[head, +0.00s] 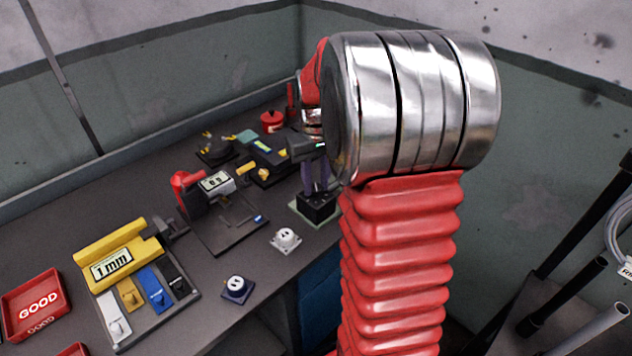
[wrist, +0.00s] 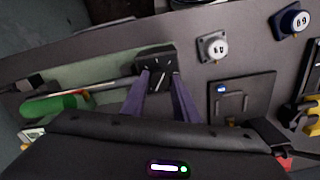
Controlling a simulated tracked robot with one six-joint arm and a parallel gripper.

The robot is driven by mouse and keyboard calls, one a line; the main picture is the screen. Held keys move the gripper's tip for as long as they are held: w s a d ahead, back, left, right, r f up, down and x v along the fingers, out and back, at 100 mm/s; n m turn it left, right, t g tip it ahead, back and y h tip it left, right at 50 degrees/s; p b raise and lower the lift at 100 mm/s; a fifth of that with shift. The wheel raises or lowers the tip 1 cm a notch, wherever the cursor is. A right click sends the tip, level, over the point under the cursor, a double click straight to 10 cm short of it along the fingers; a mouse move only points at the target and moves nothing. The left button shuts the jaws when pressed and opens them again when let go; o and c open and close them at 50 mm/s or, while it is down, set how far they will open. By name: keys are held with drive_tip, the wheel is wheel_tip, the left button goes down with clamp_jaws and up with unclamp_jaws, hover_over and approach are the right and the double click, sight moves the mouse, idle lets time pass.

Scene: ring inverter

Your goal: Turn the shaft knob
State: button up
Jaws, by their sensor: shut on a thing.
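A black block with white tick marks (wrist: 155,60) stands on a pale green plate near the bench's front edge. It also shows in the head view (head: 318,210), below my gripper. My gripper (wrist: 162,80) has two purple fingers reaching down to the block's top. In the head view my gripper (head: 318,188) is partly hidden behind my red and silver arm. The fingers are shut on the shaft knob on top of the block. The knob itself is mostly hidden between the fingertips, so its angle is unclear.
A white dial piece (head: 286,240) and a blue one (head: 237,288) sit along the front edge. A caliper stand (head: 215,215) is to the left. A green cylinder (wrist: 55,104) lies beside the block. Red trays (head: 38,305) are at far left.

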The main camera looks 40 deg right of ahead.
sight(316, 186)
drive_tip(key=shift+m, duration=0.9)
drive_tip(key=o, duration=1.1)
drive_tip(key=shift+c, duration=0.2)
wheel_tip(316, 186, up, 14)
drive_tip(key=shift+f, duration=0.15)
